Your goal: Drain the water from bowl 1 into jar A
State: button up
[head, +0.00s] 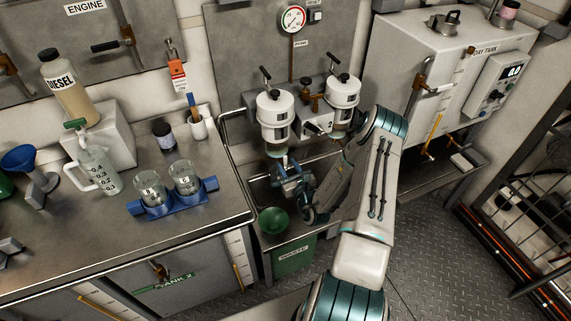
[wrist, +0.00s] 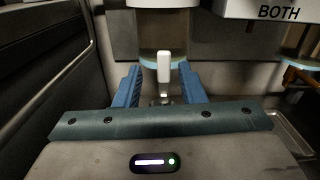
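Bowl 1 is taken to be the clear bowl (head: 277,149) under the left white filter head (head: 275,112); its lower part also shows at the top of the wrist view (wrist: 162,57). A small white drain piece (wrist: 164,67) hangs below it. My gripper (head: 285,172) is just under this bowl. In the wrist view its blue fingers (wrist: 162,88) stand apart on either side of the white piece, with gaps; contact is not visible. Two clear jars, the left one (head: 152,188) and the right one (head: 184,177), stand in a blue rack (head: 175,208) on the bench. Their letters are too small to read surely.
A second filter head (head: 343,92) stands to the right, close to my arm. A green funnel (head: 273,220) sits above the green waste bin (head: 293,257).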

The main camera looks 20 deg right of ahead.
jog(key=s+b, duration=0.1)
jog(key=s, duration=1)
jog(key=shift+s, duration=0.25)
